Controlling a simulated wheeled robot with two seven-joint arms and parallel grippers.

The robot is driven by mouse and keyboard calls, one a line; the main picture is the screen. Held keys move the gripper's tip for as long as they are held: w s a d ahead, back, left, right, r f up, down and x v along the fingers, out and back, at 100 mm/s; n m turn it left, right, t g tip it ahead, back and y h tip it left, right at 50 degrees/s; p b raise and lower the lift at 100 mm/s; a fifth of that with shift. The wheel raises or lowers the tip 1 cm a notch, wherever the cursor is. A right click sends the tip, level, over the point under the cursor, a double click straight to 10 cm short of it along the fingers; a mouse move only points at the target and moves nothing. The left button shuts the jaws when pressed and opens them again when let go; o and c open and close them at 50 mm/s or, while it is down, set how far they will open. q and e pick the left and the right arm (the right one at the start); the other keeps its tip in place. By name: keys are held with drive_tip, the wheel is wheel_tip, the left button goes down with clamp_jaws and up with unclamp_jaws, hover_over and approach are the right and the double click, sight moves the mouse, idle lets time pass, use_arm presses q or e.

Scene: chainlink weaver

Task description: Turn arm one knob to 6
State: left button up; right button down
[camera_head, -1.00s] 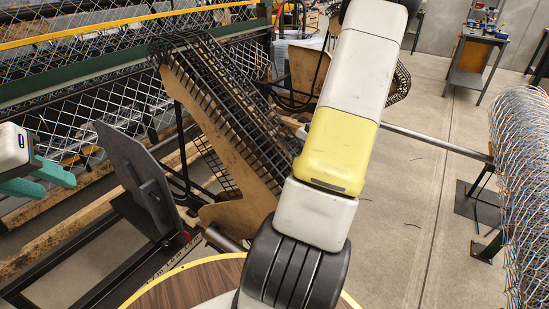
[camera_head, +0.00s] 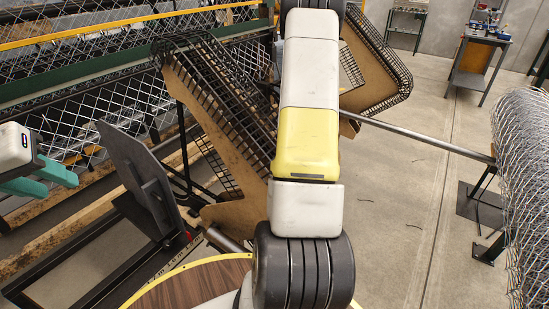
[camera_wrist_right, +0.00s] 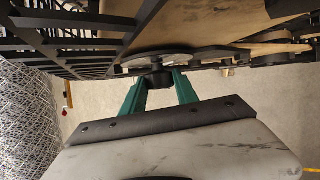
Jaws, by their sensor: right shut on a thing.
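In the right wrist view, my right gripper (camera_wrist_right: 159,90) has its two teal fingers on either side of a small dark round knob (camera_wrist_right: 157,81) and is shut on it. The knob sits below a grey disc on the underside of a dark, grid-edged wooden part. No number or pointer on the knob can be read. In the head view my right arm covers the middle, and its gripper and the knob are hidden. My left gripper (camera_head: 56,184) is at the left edge, open and empty, its teal fingers apart.
A wooden frame with black grid edging (camera_head: 225,110) stands beside my right arm. A dark plate (camera_head: 140,180) is near my left gripper. A wire mesh roll (camera_head: 525,190) stands at right. The concrete floor (camera_head: 410,200) between is mostly clear.

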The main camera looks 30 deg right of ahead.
drive_tip(key=shift+g, duration=0.3)
drive_tip(key=c, duration=1)
unclamp_jaws()
drive_tip(key=shift+o, duration=0.2)
drive_tip(key=v, duration=0.8)
drive_tip(key=shift+o, duration=0.2)
